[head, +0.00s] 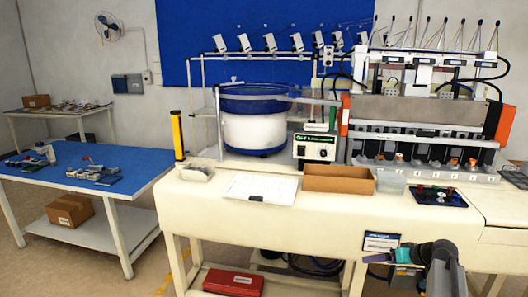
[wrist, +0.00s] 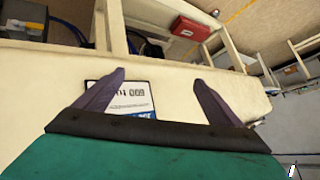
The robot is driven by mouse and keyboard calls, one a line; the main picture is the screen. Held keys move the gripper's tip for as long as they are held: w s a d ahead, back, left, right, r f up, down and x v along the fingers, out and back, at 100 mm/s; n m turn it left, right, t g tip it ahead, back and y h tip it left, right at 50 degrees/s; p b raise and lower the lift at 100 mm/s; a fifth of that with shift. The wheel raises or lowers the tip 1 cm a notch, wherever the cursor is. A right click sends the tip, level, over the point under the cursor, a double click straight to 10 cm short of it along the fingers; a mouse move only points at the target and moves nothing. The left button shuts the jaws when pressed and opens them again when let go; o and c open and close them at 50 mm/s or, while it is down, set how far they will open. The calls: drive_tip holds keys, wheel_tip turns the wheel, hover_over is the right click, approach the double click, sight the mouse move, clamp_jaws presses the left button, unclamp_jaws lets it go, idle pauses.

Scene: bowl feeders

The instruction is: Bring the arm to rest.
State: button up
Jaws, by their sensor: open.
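My gripper (wrist: 160,78) shows in the wrist view as two dark purple fingers spread wide apart with nothing between them. A white printed label (wrist: 120,98) on the front of the cream bench lies behind the left finger. In the head view, my gripper (head: 378,258) is at the lower right, in front of the bench's front face and below its top edge. The same label (head: 381,242) is just above it there. Part of my arm is cut off by the bottom edge.
The cream bench (head: 330,219) carries a bowl feeder (head: 253,129), a controller (head: 314,149), a brown tray (head: 338,183) and a multi-station machine (head: 420,110). A red box (head: 233,281) sits underneath. A blue-topped table (head: 60,186) stands left, with floor between.

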drive_tip(key=s+a+f+n+g+y, duration=0.1)
drive_tip(key=s+a+f+g, duration=0.15)
drive_tip(key=a+f, duration=0.6)
drive_tip(key=s+a+f+g, duration=0.2)
drive_tip(key=s+a+f, duration=0.1)
drive_tip(key=a+f, duration=0.55)
drive_tip(key=s+a+f+g, duration=0.4)
drive_tip(key=s+a+f, duration=0.7)
drive_tip(key=s+f, duration=0.2)
drive_tip(key=s+a+f+n+g+h, duration=0.1)
drive_tip(key=s+a+f+g, duration=0.2)
drive_tip(key=s, duration=0.5)
drive_tip(key=s+a+f+g+h, duration=0.1)
drive_tip(key=s+a+f, duration=0.1)
drive_tip(key=s+f, duration=0.45)
drive_tip(key=s+d+m+g+h, duration=0.1)
drive_tip(key=s+d+m+h, duration=0.2)
drive_tip(key=s, duration=0.9)
drive_tip(key=shift+s+d+h, duration=0.2)
drive_tip(key=shift+d+h, duration=0.3)
drive_tip(key=shift+d, duration=0.75)
